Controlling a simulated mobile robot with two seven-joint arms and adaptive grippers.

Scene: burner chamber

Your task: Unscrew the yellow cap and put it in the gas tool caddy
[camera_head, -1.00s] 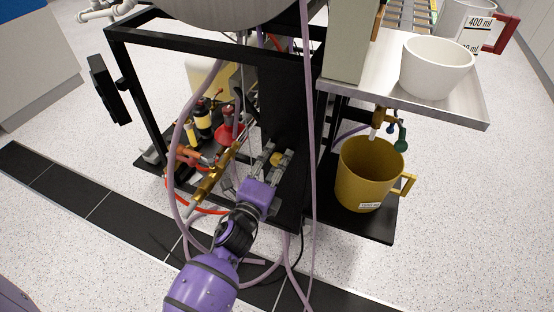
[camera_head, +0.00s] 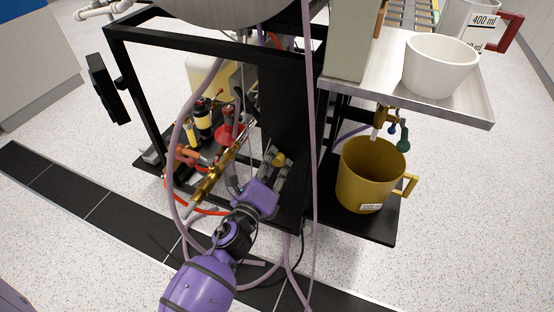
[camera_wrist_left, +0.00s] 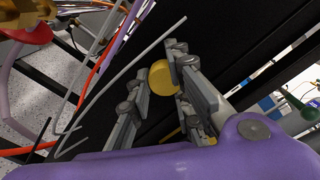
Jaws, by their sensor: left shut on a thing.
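The yellow cap (camera_head: 279,159) shows at the fingertips of my left gripper (camera_head: 274,163), beside the black upright panel of the rig. In the left wrist view the round yellow cap (camera_wrist_left: 163,77) sits between the metal fingers of the left gripper (camera_wrist_left: 158,82), which are shut on it. The fingers hide part of its rim, and I cannot tell whether it is still on a thread. I cannot make out the gas tool caddy for certain. My right gripper is not in view.
Lilac hoses (camera_head: 309,130) hang close by. A yellow mug (camera_head: 366,180) stands on the right-hand black shelf, below a white bowl (camera_head: 440,66).

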